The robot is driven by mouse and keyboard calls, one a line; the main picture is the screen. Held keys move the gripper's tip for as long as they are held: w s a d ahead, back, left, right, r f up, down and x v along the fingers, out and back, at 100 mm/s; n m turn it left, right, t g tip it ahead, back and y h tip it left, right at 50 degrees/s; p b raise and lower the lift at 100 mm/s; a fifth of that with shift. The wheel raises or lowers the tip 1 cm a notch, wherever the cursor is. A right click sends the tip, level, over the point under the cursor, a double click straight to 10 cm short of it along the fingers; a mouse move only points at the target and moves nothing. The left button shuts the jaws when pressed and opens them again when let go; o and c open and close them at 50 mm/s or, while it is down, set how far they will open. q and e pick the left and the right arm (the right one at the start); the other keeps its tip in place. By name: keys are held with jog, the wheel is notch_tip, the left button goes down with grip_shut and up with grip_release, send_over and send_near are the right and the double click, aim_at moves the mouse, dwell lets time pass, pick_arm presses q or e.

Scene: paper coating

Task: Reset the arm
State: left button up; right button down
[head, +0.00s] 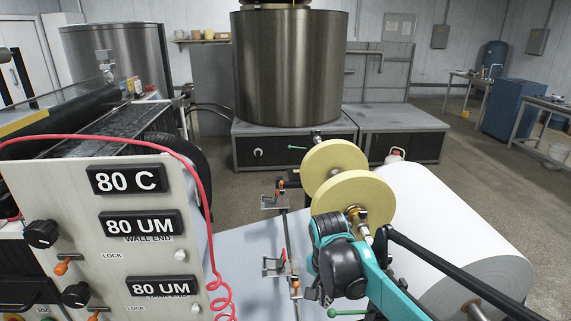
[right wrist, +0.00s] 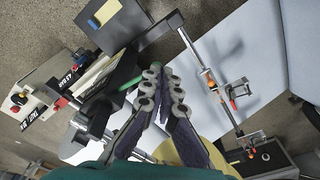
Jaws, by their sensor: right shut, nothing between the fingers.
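My right arm, teal and black, reaches in from the lower right of the head view. Its gripper (head: 326,290) is low beside the paper roll and partly hidden by the wrist. In the right wrist view the gripper's two dark fingers (right wrist: 164,88) are together, with nothing between them. A green-handled lever (head: 346,312) is close to the gripper in the head view; a green handle also shows left of the fingers in the right wrist view (right wrist: 126,84). My left gripper is in neither view.
A large white paper roll (head: 455,225) and two yellow discs (head: 350,190) are close to my right arm. A control panel (head: 75,225) with a red coiled cable stands at the left. A steel tank (head: 290,70) is behind. Open floor lies at the back right.

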jog(key=s+d+n+t, duration=0.2)
jog(key=s+n+t, duration=0.1)
jog(key=s, duration=0.4)
jog(key=s+d+f+n+t, duration=0.1)
jog(key=s+d+n+t, duration=0.2)
jog(key=s+n, duration=0.3)
jog(key=shift+s+f+y, duration=0.25)
jog(key=shift+s+y, duration=0.15)
jog(key=shift+s, duration=0.15)
